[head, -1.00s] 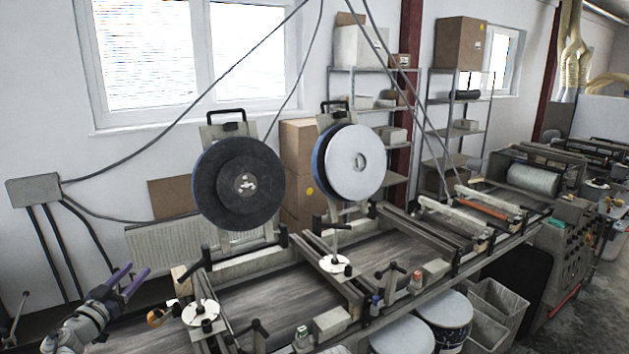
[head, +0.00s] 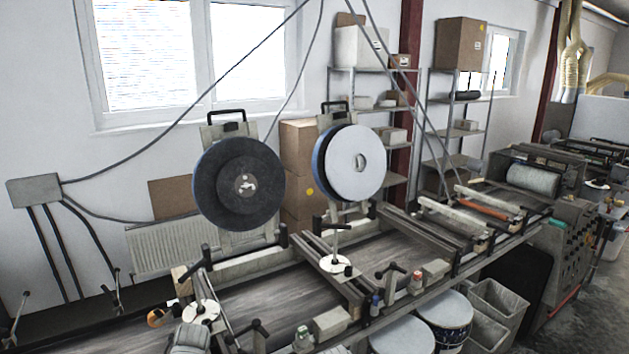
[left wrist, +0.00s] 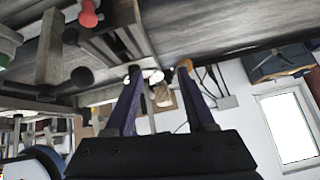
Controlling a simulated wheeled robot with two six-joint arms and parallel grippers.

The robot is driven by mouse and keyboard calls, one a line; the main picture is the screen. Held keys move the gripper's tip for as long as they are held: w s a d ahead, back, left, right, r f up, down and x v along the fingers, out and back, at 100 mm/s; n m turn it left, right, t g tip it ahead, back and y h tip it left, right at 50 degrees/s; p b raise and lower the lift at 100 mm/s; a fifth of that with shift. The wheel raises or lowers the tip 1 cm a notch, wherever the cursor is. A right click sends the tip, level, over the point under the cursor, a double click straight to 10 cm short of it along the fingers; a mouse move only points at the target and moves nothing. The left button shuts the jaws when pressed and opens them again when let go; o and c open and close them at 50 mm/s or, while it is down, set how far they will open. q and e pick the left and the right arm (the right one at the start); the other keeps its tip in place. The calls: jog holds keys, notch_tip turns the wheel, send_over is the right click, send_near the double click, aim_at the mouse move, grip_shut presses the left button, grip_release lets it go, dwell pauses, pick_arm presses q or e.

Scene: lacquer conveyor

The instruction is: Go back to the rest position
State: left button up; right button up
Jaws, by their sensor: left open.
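In the left wrist view my left gripper (left wrist: 158,72) shows two dark purple fingers spread apart, with nothing held between them. That view appears upside down, with the conveyor (left wrist: 215,35) across the top and the wall below. In the head view only a grey part of my left arm shows at the bottom edge, left of centre; the fingers are out of the frame. My right gripper is in neither view.
The conveyor (head: 270,300) runs from lower left to upper right. A dark disc (head: 215,190) and a white-faced disc (head: 362,160) stand above it. Clamp handles and small bottles (head: 303,338) line its near edge. Buckets (head: 403,338) stand in front.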

pick_arm(q)
jog(key=s+d+f+m+g+h+b, duration=0.1)
jog(key=s+d+f+m+g+b, duration=0.1)
jog(key=s+d+f, duration=0.3)
jog(key=s+d+f+m+g+h+b, duration=0.1)
jog(key=s+d+f+m+g+b, duration=0.2)
jog(key=s+d, duration=0.4)
jog(key=s+d+f+m+g+h+b, duration=0.1)
jog(key=s+d+f+b, duration=0.4)
jog(key=d, duration=0.9)
notch_tip(320, 180, down, 2)
jog(key=shift+s+d+f+m+g, duration=0.25)
jog(key=shift+s+m+g, duration=0.4)
jog(key=shift+m, duration=0.45)
